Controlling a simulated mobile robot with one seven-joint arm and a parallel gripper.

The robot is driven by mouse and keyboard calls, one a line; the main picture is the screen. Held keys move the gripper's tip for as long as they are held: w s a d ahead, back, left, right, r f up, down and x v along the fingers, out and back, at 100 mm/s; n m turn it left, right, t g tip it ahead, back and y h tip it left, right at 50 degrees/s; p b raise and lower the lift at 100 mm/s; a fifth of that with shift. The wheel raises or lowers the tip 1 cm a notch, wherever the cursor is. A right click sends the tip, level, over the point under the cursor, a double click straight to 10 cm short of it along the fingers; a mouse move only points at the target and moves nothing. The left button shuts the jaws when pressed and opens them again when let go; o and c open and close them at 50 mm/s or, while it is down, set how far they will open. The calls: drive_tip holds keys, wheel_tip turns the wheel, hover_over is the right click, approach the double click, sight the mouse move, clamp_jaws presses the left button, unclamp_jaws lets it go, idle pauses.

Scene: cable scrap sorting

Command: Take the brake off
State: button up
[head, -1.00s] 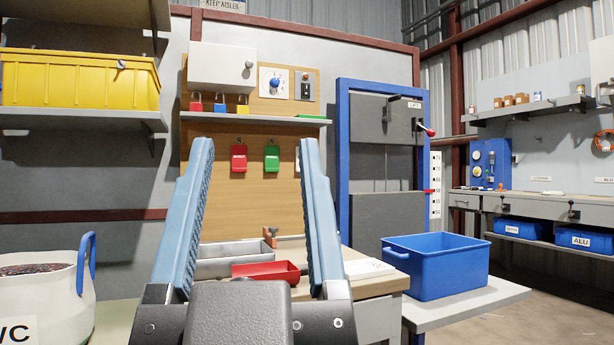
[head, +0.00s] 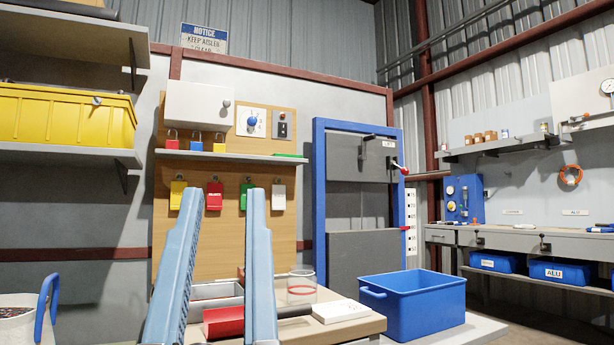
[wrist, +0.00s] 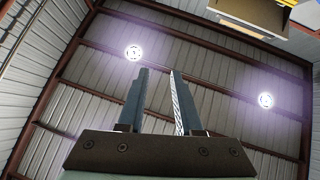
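A lever with a red grip (head: 400,167) sticks out at the upper right of a blue-framed lift (head: 319,190), beside a small label. No part is plainly marked as a brake, so I cannot tell whether this lever is it. A dark handle (head: 368,137) sits left of it on the upper grey panel. My gripper (head: 224,192) points upward, left of the lift and well apart from the lever. Its two blue fingers stand apart with nothing between them. They also show empty in the wrist view (wrist: 157,72), against the roof.
A blue bin (head: 415,312) stands on a low surface before the lift. A bench holds a red scoop (head: 224,322), a clear jar (head: 301,288) and a grey tray. A white sack stands lower left.

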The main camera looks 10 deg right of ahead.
wheel_tip(320, 180, up, 4)
drive_tip(key=p, duration=0.3)
clamp_jaws()
wheel_tip(320, 180, up, 50)
drive_tip(key=p, duration=5)
drive_tip(key=shift+f, duration=0.15)
